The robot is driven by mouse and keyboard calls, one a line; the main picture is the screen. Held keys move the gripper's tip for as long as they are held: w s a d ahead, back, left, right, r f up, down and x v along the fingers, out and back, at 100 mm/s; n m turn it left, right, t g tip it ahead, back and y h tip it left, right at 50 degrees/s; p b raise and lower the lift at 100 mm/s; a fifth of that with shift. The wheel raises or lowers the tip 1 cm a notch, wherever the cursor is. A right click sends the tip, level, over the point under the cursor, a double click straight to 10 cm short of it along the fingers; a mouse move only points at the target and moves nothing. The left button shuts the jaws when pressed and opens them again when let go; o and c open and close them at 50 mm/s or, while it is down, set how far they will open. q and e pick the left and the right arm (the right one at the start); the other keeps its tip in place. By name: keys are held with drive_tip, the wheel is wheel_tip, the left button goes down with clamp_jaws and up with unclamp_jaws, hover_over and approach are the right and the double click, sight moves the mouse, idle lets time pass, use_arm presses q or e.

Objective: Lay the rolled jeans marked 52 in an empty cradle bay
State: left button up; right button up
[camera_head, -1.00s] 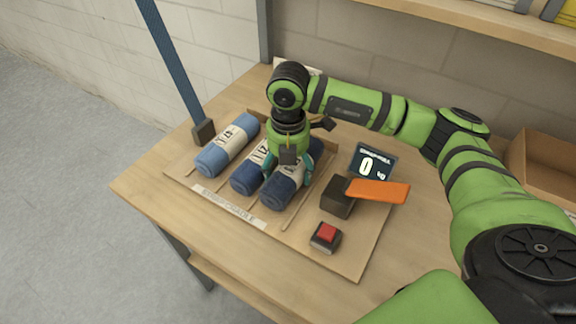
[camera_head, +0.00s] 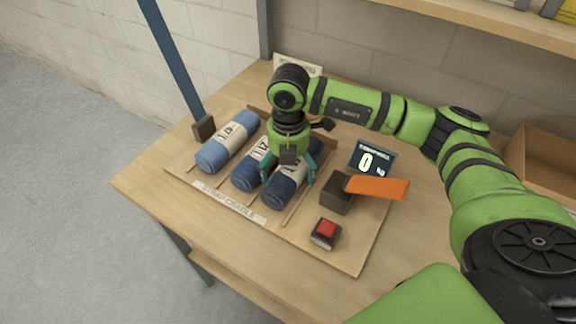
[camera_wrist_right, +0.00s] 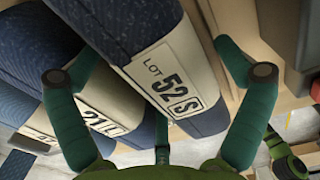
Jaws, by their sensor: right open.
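The jeans roll marked 52 (camera_head: 283,188) is dark navy with a cream band. It lies in the right-hand bay of the cradle (camera_head: 228,201), and its "LOT 52" label (camera_wrist_right: 170,82) is readable in the right wrist view. My right gripper (camera_head: 288,178) is open over this roll, its teal fingers spread on either side. In the right wrist view the open fingers (camera_wrist_right: 160,95) also straddle the roll with gaps visible. My left gripper is out of view.
Right of the rolls stand a dark block with an orange lever (camera_head: 378,187), a display reading 0 (camera_head: 371,161) and a red button (camera_head: 326,230). A blue strap (camera_head: 176,65) rises at the left. A cardboard box (camera_head: 545,165) stands at the right, below a shelf (camera_head: 470,22).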

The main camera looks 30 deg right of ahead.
drive_tip(key=shift+r+b, duration=0.35)
drive_tip(key=shift+r, duration=0.2)
wheel_tip(320, 180, up, 10)
drive_tip(key=shift+f+b, duration=0.1)
drive_tip(key=shift+b, duration=1)
drive_tip(key=shift+r, duration=0.65)
